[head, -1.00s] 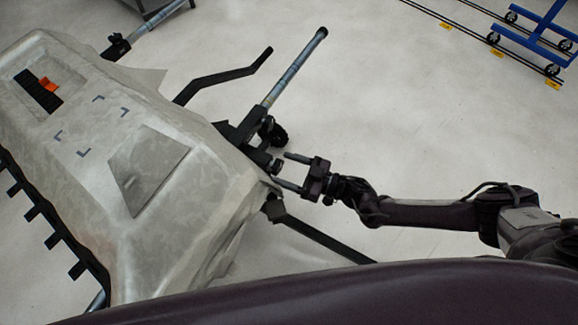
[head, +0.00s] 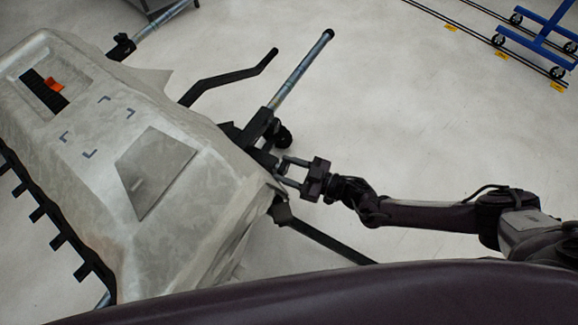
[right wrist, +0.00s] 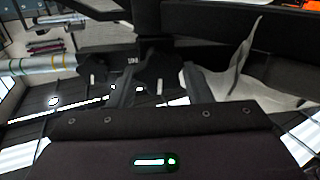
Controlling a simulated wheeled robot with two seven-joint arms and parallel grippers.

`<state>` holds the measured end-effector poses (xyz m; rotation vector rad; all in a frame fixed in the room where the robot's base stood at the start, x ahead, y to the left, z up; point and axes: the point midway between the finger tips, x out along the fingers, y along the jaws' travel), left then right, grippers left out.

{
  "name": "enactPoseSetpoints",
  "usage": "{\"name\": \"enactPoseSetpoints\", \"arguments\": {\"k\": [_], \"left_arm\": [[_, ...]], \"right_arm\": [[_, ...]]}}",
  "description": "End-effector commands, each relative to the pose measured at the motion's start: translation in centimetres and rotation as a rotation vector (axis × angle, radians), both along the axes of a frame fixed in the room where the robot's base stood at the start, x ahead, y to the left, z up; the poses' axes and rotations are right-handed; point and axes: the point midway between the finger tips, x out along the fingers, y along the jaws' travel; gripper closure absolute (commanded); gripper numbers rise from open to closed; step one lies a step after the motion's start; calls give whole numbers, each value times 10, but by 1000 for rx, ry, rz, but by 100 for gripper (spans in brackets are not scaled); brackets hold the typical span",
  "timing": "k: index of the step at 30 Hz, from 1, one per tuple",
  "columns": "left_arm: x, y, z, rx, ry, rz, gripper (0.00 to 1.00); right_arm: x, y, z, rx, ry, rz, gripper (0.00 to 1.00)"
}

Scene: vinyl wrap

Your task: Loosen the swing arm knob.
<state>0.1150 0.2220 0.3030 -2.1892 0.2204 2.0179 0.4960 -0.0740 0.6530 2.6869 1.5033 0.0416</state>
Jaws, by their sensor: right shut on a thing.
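The swing arm knob is a black lobed knob (right wrist: 160,70) on a dark bracket in the right wrist view. My right gripper (head: 283,171) is at the near corner of the covered panel, its fingers shut on this knob. In the right wrist view one finger stands on each side of the knob. In the head view the knob is mostly hidden by the fingers and bracket. A second, similar black knob (right wrist: 92,66) sits to the left, outside the fingers. My left gripper is not in view.
A large panel under pale wrap (head: 95,165) fills the left. A metal tube (head: 302,68) and a bent black arm (head: 232,77) stick out beyond the bracket. A black leg (head: 325,238) runs below my gripper. A blue wheeled cart (head: 540,38) stands far right on open floor.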

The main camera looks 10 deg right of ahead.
Motion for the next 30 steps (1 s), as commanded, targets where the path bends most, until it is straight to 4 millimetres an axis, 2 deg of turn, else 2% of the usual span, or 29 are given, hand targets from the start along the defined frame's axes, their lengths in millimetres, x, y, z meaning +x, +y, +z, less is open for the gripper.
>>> {"name": "enactPoseSetpoints", "arguments": {"k": [1, 9, 21, 30], "left_arm": [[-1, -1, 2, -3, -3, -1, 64], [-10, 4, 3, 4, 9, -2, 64], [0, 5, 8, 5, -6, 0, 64], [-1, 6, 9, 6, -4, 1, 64]], "right_arm": [[0, -5, 0, -21, -20, -6, 78], [-1, -6, -1, -144, -172, -7, 78], [-1, -6, -2, -301, -371, -6, 78], [-1, -6, -2, -349, -429, -8, 78]]}}
